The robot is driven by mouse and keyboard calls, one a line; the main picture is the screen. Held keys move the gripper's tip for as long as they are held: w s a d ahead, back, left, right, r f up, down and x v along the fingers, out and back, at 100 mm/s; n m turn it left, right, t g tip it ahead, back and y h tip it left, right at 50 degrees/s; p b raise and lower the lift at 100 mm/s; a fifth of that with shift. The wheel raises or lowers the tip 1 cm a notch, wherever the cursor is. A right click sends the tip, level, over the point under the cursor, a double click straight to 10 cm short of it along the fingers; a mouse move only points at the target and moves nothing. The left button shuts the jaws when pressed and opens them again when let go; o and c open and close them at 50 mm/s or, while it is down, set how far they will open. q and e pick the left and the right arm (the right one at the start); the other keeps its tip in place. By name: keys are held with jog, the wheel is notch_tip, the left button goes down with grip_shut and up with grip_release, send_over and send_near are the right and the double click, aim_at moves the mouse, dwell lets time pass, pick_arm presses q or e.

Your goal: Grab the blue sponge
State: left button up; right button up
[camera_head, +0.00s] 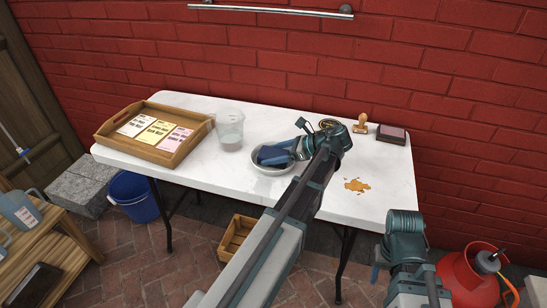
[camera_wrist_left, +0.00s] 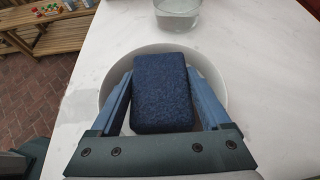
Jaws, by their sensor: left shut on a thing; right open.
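The blue sponge (camera_wrist_left: 162,92) is a dark blue block between the two fingers of my left gripper (camera_wrist_left: 164,100) in the left wrist view. My left gripper is shut on it, with a finger along each side. In the head view the sponge (camera_head: 272,155) shows at the grey-white bowl (camera_head: 268,171). The sponge is over the bowl; I cannot tell whether it touches the bowl. My left gripper and arm hide part of the bowl's right side. My right gripper (camera_head: 378,270) is open and empty, low at the right, in front of the table.
A clear container (camera_head: 230,127) stands behind and left of the bowl. A wooden tray (camera_head: 108,133) with several cards is at the table's left. A stamp (camera_head: 361,124) and ink pad (camera_head: 391,134) are at the back right. A brown stain (camera_head: 356,185) marks the white table (camera_head: 392,190).

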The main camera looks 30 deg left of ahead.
pick_arm(q)
jog(key=shift+c, duration=0.9)
jog(key=shift+r, duration=0.2)
